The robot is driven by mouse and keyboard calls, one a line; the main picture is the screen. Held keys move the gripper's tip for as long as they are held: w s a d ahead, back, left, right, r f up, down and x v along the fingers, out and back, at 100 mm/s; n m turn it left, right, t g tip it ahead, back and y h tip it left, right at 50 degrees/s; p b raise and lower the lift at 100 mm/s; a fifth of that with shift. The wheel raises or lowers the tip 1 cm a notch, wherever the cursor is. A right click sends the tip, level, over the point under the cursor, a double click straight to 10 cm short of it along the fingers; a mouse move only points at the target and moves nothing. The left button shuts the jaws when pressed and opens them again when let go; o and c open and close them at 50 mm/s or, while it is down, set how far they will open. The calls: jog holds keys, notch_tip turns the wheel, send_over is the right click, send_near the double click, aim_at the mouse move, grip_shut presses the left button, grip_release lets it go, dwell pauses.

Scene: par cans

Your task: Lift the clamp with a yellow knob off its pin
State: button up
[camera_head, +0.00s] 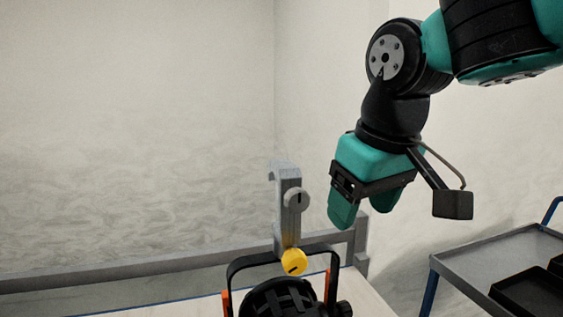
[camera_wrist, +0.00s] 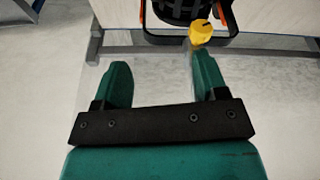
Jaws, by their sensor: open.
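The clamp (camera_head: 289,221) is a grey upright hook-shaped piece with a round grey knob on its side. Its yellow knob (camera_head: 293,262) is at its lower end, by the black yoke (camera_head: 240,262) of a par can (camera_head: 280,298). In the wrist view the yellow knob (camera_wrist: 201,32) shows beyond the right finger, which hides most of the grey body. The pin is hidden. My gripper (camera_head: 358,220) is open and empty, to the right of the clamp and apart from it in the head view. Its two green fingers (camera_wrist: 158,80) point toward the par can side in the wrist view.
A grey rail (camera_head: 150,270) runs behind the par can, along a pale table top (camera_head: 372,304). A grey cart (camera_head: 480,258) with black trays (camera_head: 530,293) stands at the right. Pale walls close the back. The space above the clamp is clear.

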aim_at(287, 167)
jog(key=w+a+r+m+t+p, duration=0.15)
jog(key=a+r+p, duration=0.5)
jog(key=r, duration=0.95)
jog(key=shift+m+g, duration=0.25)
jog(key=shift+m, duration=0.3)
jog(key=x, duration=0.4)
jog(key=a+b+x, duration=0.1)
jog(key=x, duration=0.3)
jog(key=w+x, duration=0.1)
jog(key=x, duration=0.3)
jog(key=shift+a+r, duration=0.1)
jog(key=shift+a, duration=0.15)
jog(key=shift+s+p+x, duration=0.1)
jog(key=shift+p+x, duration=0.4)
jog(key=shift+x, duration=0.8)
jog(key=shift+s+p+x, duration=0.15)
jog(key=shift+p+x, duration=0.3)
jog(key=shift+x, duration=0.85)
grip_shut()
